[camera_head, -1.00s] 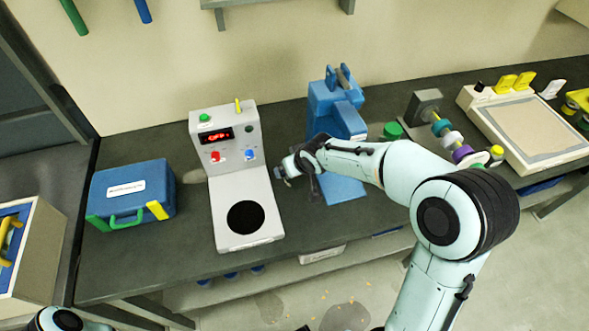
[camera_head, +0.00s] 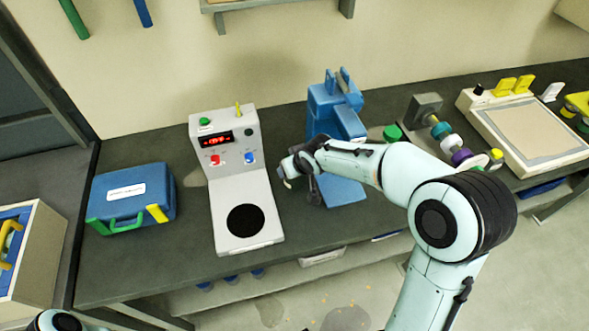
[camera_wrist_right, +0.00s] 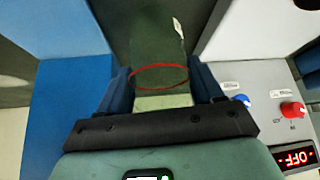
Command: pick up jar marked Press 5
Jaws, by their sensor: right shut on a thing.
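In the right wrist view, the blue fingers of my right gripper (camera_wrist_right: 162,88) are shut on a see-through jar (camera_wrist_right: 160,75) with a red ring around it. A small white label shows higher up in that view, too small to read, so I cannot confirm the Press 5 marking. In the head view my right gripper (camera_head: 287,174) is between the grey-white machine and the blue press (camera_head: 343,190), above the dark table. The jar is mostly hidden there by the gripper. My left gripper is out of view.
The grey-white machine (camera_head: 235,205) with a black round plate stands just left of my gripper. A blue case (camera_head: 130,195) lies further left. A row of colored discs (camera_head: 462,157) and a framed panel (camera_head: 525,130) stand to the right. Dark table shows in front of the press.

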